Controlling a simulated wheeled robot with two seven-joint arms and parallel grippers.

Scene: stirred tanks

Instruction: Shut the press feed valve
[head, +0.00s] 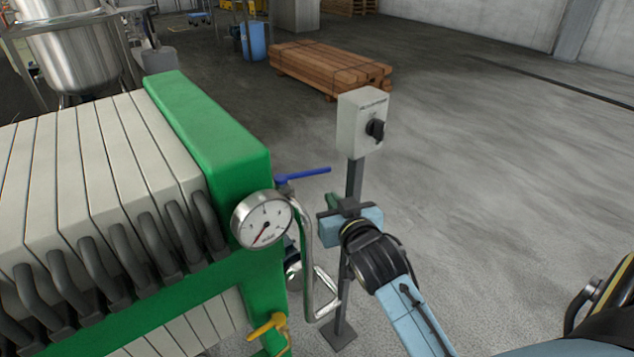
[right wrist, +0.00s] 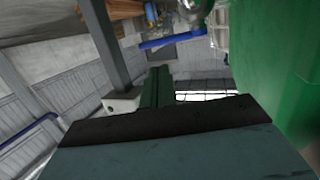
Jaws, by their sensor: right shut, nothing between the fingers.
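A blue valve lever (head: 303,176) sticks out to the right from the green press end, just above the round gauge; it looks like the feed valve's handle. Its body is mostly hidden behind the gauge. The lever also shows in the right wrist view (right wrist: 172,41), beyond the fingertips. My right gripper (head: 331,202) is shut and empty, below and a little right of the lever, apart from it. Its green fingers (right wrist: 157,87) lie together in the wrist view. A yellow valve handle (head: 267,327) sits low on the press frame. My left gripper is out of view.
The green filter press (head: 215,135) with pale plates fills the left. A pressure gauge (head: 262,220) and a bent metal pipe (head: 308,270) stand close to my gripper. A grey switch box (head: 362,125) on a post rises just behind it. Floor at right is clear.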

